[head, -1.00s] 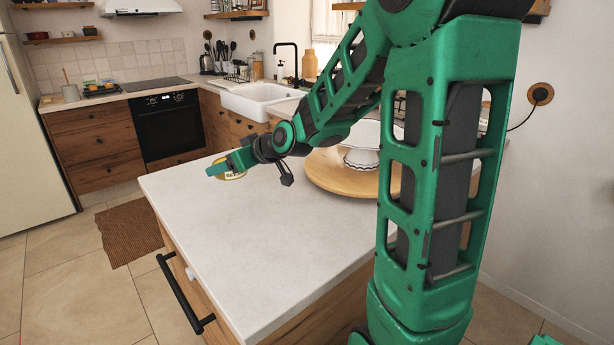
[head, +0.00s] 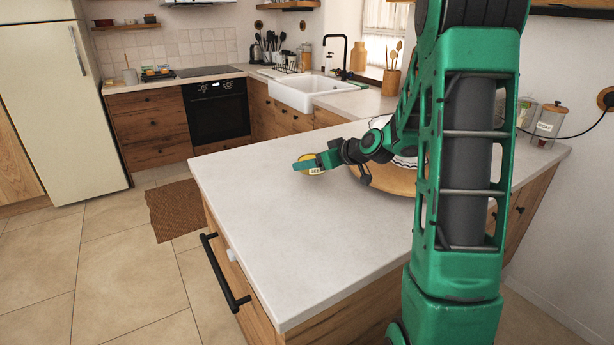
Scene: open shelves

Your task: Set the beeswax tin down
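The beeswax tin (head: 315,171) is small, round and yellow with a pale label. It shows partly behind a green finger of my gripper (head: 304,165) in the head view. My gripper is shut on the tin over the far part of the pale countertop (head: 270,225). The finger hides part of the tin. I cannot tell whether the tin's underside touches the countertop.
A round wooden board (head: 385,180) with white dishware lies right of my gripper, partly behind my arm. Glass jars (head: 548,120) stand at the far right. The near and left countertop is clear. A sink (head: 305,92) is behind.

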